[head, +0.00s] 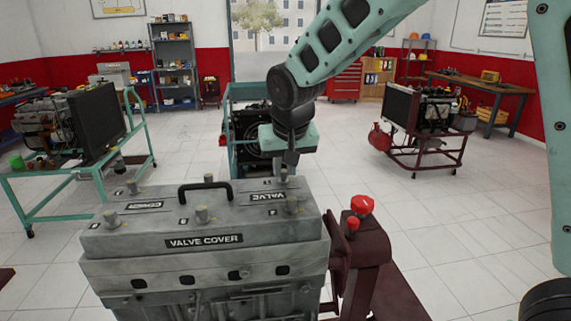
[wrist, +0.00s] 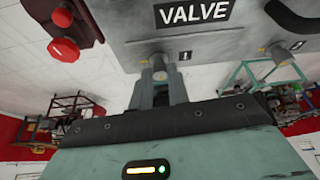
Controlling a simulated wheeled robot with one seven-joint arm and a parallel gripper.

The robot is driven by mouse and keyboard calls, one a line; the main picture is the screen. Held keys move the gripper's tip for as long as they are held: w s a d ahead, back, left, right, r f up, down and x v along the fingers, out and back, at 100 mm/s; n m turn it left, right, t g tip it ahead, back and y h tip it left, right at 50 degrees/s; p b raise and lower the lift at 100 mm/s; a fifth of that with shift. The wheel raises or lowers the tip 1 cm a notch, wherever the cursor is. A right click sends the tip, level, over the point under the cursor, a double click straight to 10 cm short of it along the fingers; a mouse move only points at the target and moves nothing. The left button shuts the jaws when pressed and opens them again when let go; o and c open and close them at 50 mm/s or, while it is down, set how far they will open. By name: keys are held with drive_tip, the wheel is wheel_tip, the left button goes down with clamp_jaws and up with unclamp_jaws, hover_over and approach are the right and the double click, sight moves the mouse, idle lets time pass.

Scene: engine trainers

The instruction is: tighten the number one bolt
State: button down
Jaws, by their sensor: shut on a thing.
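The grey valve cover (head: 130,238) sits on the engine, with a black handle and several bolts on top. My gripper (head: 288,160) points down at the cover's far right corner. In the wrist view my gripper (wrist: 160,72) has its two fingers shut on the number one bolt (wrist: 158,60), beside a small dark label (wrist: 185,56) that seems to read 1. The bolt's head shows between the fingertips; its lower part is hidden.
Another bolt (head: 291,205) stands on the near right of the cover, and the black handle (head: 205,188) rises at the middle. A dark red stand with red knobs (head: 361,205) is close on the right. Open tiled floor (head: 470,220) lies farther right.

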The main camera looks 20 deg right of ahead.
drive_tip(key=m, duration=0.1)
drive_tip(key=m+h, duration=0.1)
drive_tip(key=m, duration=0.1)
drive_tip(key=m+b, duration=0.1)
drive_tip(key=shift+w+a+m+g+h, duration=0.1)
drive_tip(key=shift+a+m+g+h, duration=0.2)
drive_tip(key=shift+h, duration=0.1)
drive_tip(key=m, duration=0.2)
drive_tip(key=m+g+h, duration=0.1)
drive_tip(key=m, duration=0.1)
drive_tip(key=shift+w+a+m, duration=0.15)
drive_tip(key=shift+m, duration=0.15)
drive_tip(key=m+g+p, duration=0.1)
drive_tip(key=m, duration=0.1)
drive_tip(key=m+g+h, duration=0.1)
drive_tip(key=m, duration=0.2)
drive_tip(key=shift+w+r+p, duration=0.1)
drive_tip(key=shift+w+p, duration=0.1)
drive_tip(key=shift+p, duration=0.2)
drive_tip(key=shift+w+m+g+p, duration=0.1)
drive_tip(key=shift+m+g+p, duration=0.4)
drive_tip(key=shift+m, duration=0.75)
drive_tip(key=shift+w+m+g+p, duration=0.1)
drive_tip(key=shift+m+g+p, duration=0.4)
drive_tip(key=shift+m, duration=0.75)
drive_tip(key=c, duration=1.3)
unclamp_jaws()
drive_tip(key=shift+c, duration=0.2)
